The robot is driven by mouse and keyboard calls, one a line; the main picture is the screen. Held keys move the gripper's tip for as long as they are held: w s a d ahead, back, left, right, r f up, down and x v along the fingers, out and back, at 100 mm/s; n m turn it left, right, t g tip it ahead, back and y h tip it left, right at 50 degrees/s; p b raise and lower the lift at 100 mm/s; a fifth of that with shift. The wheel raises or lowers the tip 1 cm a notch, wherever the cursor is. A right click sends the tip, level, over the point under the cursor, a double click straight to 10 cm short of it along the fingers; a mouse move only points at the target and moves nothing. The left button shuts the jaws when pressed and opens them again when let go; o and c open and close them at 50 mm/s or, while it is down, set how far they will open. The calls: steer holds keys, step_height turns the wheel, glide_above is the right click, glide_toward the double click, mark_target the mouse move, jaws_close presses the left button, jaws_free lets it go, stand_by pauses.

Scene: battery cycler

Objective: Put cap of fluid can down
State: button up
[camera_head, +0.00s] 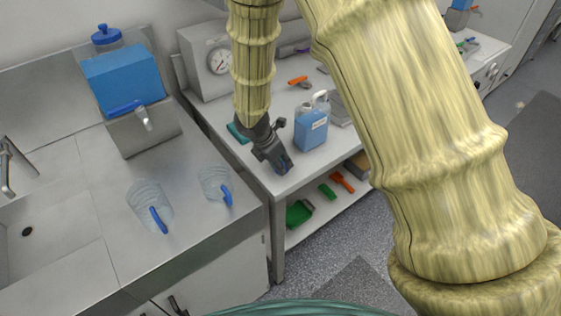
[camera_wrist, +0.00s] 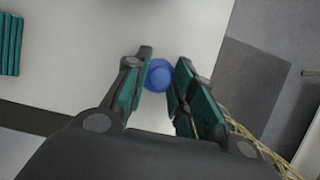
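The blue cap (camera_wrist: 159,75) sits between the two green-padded fingertips of my gripper (camera_wrist: 164,76) in the wrist view. The fingers stand about one cap width apart and appear closed on its sides. In the head view my gripper (camera_head: 281,164) points down over the front part of the white bench, with a bit of blue at its tips. Whether the cap touches the bench top is hard to tell. The fluid can (camera_head: 311,130), a clear jug with blue fluid and a white label, stands upright on the bench just right of my gripper. No cap shows on its mouth.
The white bench (camera_head: 262,177) holds a gauge box (camera_head: 218,60) and an orange tool (camera_head: 298,81). A green item (camera_head: 237,133) lies behind my gripper. Clear jugs (camera_head: 150,205) with blue handles stand on the steel counter to the left. The bench's front edge is close to my gripper.

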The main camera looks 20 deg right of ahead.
steer(key=shift+o, duration=0.8)
steer(key=shift+r, duration=0.15)
steer(key=b+v, duration=0.1)
steer(key=v, duration=1.1)
steer(key=shift+d, duration=0.1)
